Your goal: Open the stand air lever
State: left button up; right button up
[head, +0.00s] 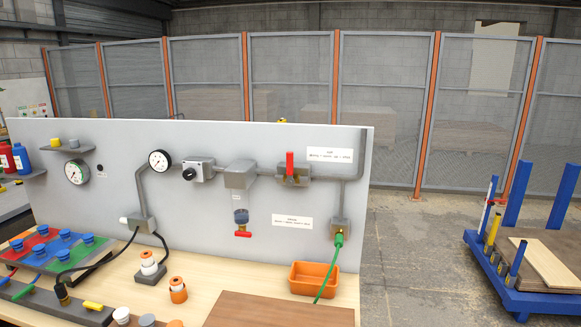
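A grey upright panel (110,150) carries grey air piping. A red lever (290,163) stands upright on a valve block on the horizontal pipe, right of the panel's middle. A white label (330,155) is to its right; its print is too small to read. A second, smaller red handle (243,234) lies level under the filter bowl (241,215). A second white label (292,222) is to its right. I cannot tell from the print which handle is the stand air lever. Neither of my grippers shows in the head view.
A wooden bench top (205,290) fronts the panel. It holds an orange bin (313,279), a green hose (329,270), orange-and-white fittings (178,290) and a coloured block with blue knobs (50,250). A blue trolley (530,300) stands right, past open floor (415,260).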

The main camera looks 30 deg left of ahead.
aim_at(289, 154)
jog(key=k+j+u, duration=0.25)
jog(key=k, duration=0.15)
jog(key=k+j+u, duration=0.3)
jog(key=k+j, duration=0.05)
